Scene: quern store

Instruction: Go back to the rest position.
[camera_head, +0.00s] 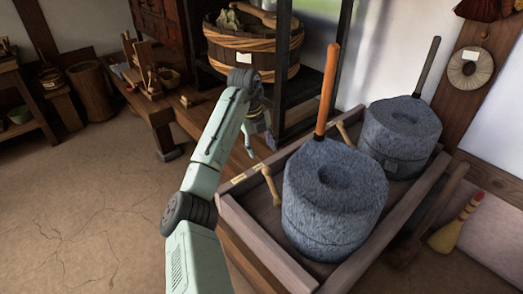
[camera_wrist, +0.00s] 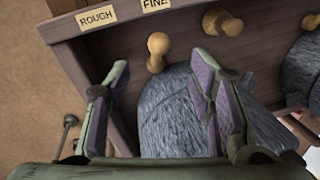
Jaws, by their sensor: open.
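My gripper (camera_head: 263,148) hangs from my raised arm over the left edge of the wooden tray (camera_head: 262,252). In the wrist view my gripper (camera_wrist: 162,75) is open, its two purple-padded fingers well apart with nothing held between them. Below and beyond the fingers is a grey stone quern (camera_wrist: 175,115), with a light wooden peg (camera_wrist: 158,45) beside it. The head view shows this nearer quern (camera_head: 335,205) with an orange upright handle (camera_head: 327,92). I cannot tell the exact height of the fingers above the tray.
A second quern (camera_head: 402,130) with a dark handle stands behind in the tray. The labels ROUGH (camera_wrist: 97,17) and FINE (camera_wrist: 156,4) are on the tray rim. A banded wooden tub (camera_head: 252,50) sits on a shelf behind my arm. Open floor (camera_head: 80,210) lies left; a hand broom (camera_head: 457,222) is right.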

